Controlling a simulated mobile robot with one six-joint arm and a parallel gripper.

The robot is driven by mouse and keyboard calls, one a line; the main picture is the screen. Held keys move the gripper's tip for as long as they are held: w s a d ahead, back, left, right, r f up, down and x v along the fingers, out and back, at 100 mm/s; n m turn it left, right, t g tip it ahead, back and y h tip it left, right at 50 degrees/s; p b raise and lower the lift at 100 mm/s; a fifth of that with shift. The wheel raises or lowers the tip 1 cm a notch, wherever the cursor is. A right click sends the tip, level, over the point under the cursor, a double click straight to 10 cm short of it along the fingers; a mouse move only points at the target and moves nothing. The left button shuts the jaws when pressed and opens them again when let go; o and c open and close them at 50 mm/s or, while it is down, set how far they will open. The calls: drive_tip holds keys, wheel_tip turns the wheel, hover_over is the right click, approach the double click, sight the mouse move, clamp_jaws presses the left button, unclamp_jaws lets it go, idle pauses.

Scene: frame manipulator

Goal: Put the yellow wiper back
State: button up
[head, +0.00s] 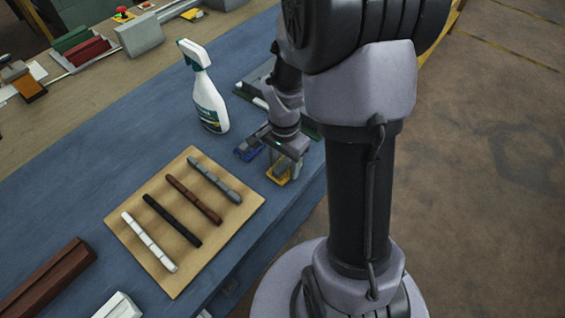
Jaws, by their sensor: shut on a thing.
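The yellow wiper (280,178) shows as a small yellow piece under my gripper (288,163), near the right edge of the blue bench top. My gripper is shut on it, and the fingers hide part of it. Whether the wiper touches the bench cannot be told. A blue piece (247,153) lies just left of my gripper.
A white spray bottle (208,98) stands behind and left of my gripper. A wooden board (120,215) with several bars lies in front. A dark green tray (249,86) is partly hidden by my arm. The bench's middle left is clear.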

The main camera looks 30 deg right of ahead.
drive_tip(key=shift+r, duration=0.15)
drive_tip(key=shift+f, duration=0.2)
drive_tip(key=o, duration=1.6)
